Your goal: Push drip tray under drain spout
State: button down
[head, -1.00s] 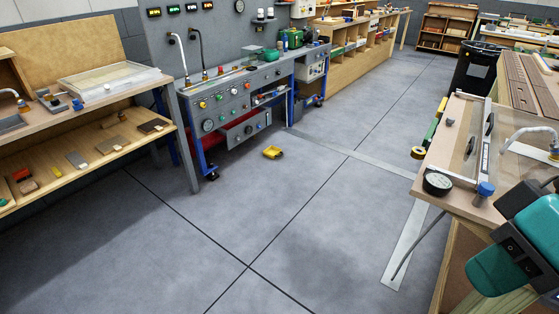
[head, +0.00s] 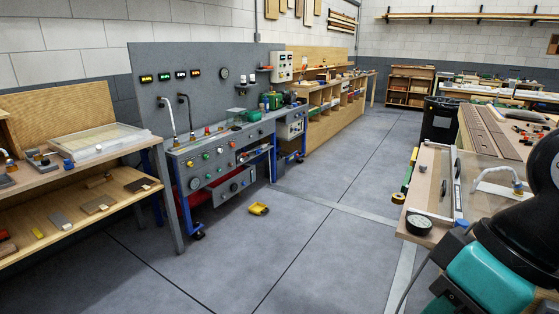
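A small yellow thing with a dark hollow (head: 259,208) lies on the floor in front of the grey machine bench; it is too small to tell whether it is the drip tray. The grey bench (head: 222,185) stands on blue legs, with knobs, gauges and a pulled-out drawer on its front. Something red (head: 197,197) shows partly behind its lower frame. Two curved pipes (head: 185,112) rise from its left end. I cannot make out a drain spout. My teal and black arm fills the lower right corner; my gripper is out of view.
A wooden shelf bench (head: 70,222) stands at the left. A wooden workbench (head: 422,222) with a gauge is close on the right. A black bin (head: 439,119) stands farther back. The grey floor (head: 320,200) between the benches is mostly clear.

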aim_at(257, 208)
jog(key=u, duration=0.5)
jog(key=i, duration=4.6)
jog(key=z, duration=0.8)
jog(key=i, duration=0.3)
